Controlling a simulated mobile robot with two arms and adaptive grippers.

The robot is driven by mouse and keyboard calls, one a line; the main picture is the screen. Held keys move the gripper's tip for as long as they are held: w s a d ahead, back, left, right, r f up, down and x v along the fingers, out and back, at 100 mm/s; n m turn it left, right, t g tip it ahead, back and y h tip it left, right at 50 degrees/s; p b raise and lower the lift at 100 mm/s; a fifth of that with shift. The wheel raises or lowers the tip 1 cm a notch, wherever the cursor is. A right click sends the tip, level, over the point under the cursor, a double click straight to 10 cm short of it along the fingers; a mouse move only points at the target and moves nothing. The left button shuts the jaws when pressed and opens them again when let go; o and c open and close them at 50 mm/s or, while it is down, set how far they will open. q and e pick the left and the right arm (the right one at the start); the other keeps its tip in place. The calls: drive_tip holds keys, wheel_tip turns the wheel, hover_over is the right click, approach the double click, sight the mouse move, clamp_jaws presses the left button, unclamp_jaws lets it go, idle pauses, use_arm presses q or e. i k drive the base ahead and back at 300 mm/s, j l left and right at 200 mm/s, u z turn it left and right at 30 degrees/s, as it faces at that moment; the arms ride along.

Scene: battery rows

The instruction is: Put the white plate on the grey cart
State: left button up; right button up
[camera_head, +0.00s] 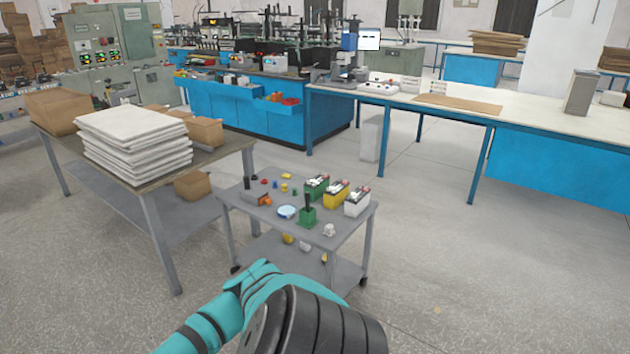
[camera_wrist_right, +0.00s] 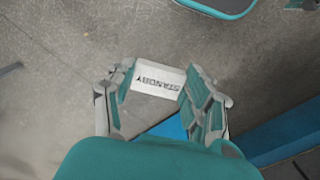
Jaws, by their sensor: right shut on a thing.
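The white plate (camera_wrist_right: 150,87) is a small flat rectangle marked "STANDBY". In the right wrist view it sits between the two fingers of my right gripper (camera_wrist_right: 156,76), which is shut on it above the floor. The grey cart (camera_head: 345,236) stands in the middle of the head view, with a top and a lower shelf. The plate and the right gripper's fingers do not show in the head view; a teal and dark arm of mine covers the bottom middle, in front of the cart. My left gripper is not in view.
The cart top holds green, yellow and white battery-like boxes (camera_head: 356,203), a light-blue round item (camera_head: 287,212) and several small parts. A table with stacked white sheets (camera_head: 137,157) stands left of the cart. Blue benches stand behind. Floor (camera_head: 480,270) is open at right.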

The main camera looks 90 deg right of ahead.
sight(282, 198)
drive_tip(key=i+l+z, duration=0.15)
drive_tip(key=l, duration=0.35)
drive_tip(key=l+z, duration=0.2)
drive_tip(key=l, duration=0.25)
drive_tip(key=i+l+z, duration=0.15)
drive_tip(key=l, duration=0.3)
drive_tip(key=i+l+z, duration=0.2)
drive_tip(key=l, duration=0.25)
drive_tip(key=i+l+z, duration=0.15)
drive_tip(key=l, duration=0.25)
drive_tip(key=i+l+z, duration=0.2)
drive_tip(key=l, duration=0.2)
drive_tip(key=i+l+z, duration=0.15)
drive_tip(key=i+l, duration=0.1)
drive_tip(key=l, duration=0.1)
